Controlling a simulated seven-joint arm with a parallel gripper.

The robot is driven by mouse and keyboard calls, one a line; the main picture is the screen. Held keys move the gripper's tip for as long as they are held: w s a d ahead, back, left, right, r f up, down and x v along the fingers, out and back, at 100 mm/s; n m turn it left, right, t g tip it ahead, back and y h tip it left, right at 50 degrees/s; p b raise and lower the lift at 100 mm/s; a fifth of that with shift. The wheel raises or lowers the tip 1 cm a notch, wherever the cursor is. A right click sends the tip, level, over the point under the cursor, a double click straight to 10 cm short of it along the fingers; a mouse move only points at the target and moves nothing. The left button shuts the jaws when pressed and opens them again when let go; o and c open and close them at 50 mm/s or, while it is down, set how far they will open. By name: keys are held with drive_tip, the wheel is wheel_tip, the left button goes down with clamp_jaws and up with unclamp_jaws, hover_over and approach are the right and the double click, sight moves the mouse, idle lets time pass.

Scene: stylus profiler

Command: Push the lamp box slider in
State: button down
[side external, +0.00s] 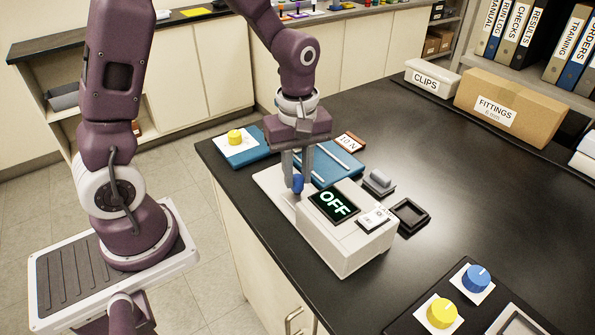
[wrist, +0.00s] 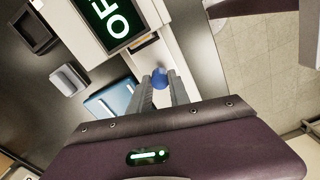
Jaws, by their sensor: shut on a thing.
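The display also shows in the wrist view (wrist: 112,17). A blue slider knob (side external: 298,185) stands at the box's left end, over a low white base (side external: 268,184); it also shows in the wrist view (wrist: 160,78). My gripper (side external: 297,178) points down with its two fingers shut on the blue knob, one on each side. The fingers hide part of the knob and the slider's track.
A grey block (side external: 378,182) and a black tray (side external: 409,215) lie just behind the box. Blue folders (side external: 328,166) and a "10 N" block (side external: 349,142) lie beyond it. Yellow (side external: 441,313) and blue (side external: 475,278) dials stand at front right. The bench's middle right is clear.

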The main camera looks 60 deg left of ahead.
idle(0.3)
drive_tip(key=shift+d, duration=2.1)
drive_tip(key=c, duration=1.2)
unclamp_jaws()
wheel_tip(320, 180, up, 7)
